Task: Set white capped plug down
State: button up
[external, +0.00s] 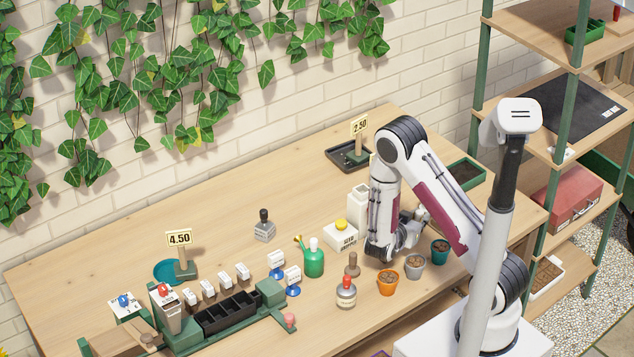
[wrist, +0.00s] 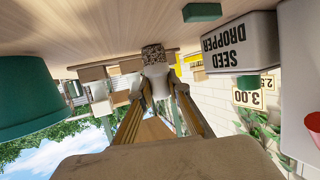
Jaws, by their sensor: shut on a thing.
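In the wrist view, which looks upside down with the tabletop along the top, my gripper (wrist: 157,82) is shut on the white capped plug. The plug's brown speckled end (wrist: 154,54) points toward the tabletop. It looks close to the surface, but I cannot tell whether it touches. In the external view my gripper (external: 411,231) is low over the right part of the table, partly covered by my own arm. The plug cannot be made out there.
Orange (external: 388,284), grey (external: 414,267) and teal (external: 440,250) pots stand in front of my gripper. A white seed dropper (wrist: 238,42) is close by in the wrist view. A red-capped bottle (external: 346,293) and green watering can (external: 314,260) stand left.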

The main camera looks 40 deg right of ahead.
jog(key=shift+f, duration=0.1)
jog(key=o, duration=1)
jog(key=shift+c, duration=0.2)
jog(key=shift+a, duration=0.1)
jog(key=shift+v, duration=5.95)
jog(key=shift+w, duration=0.1)
